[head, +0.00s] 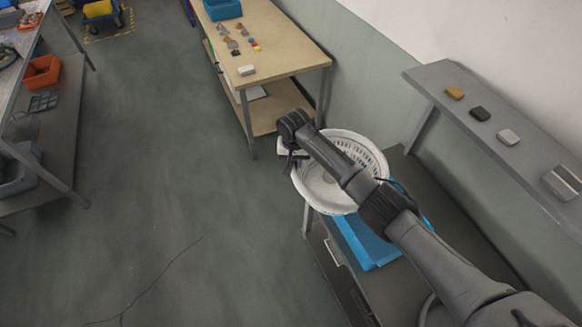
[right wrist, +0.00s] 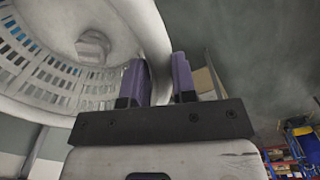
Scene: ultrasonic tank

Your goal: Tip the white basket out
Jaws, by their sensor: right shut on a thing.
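The round white basket (head: 318,187), with slots in its wall, is held up beside and partly over a dark cart at the centre right. It also fills the upper left of the right wrist view (right wrist: 70,80), where its slotted wall and a pale knob-like part show. My right gripper (right wrist: 158,82) is shut on the basket's rim, its purple fingers on either side of it. In the head view the right arm crosses in front of the basket and hides its middle. I cannot tell its exact tilt or whether anything lies in it. My left gripper is not in view.
A blue tray (head: 365,243) sits on the dark cart (head: 400,283) below the basket. A wooden table (head: 285,62) with small parts stands behind. A grey shelf (head: 485,105) with several small blocks runs along the right wall. The floor (head: 170,180) at left is clear.

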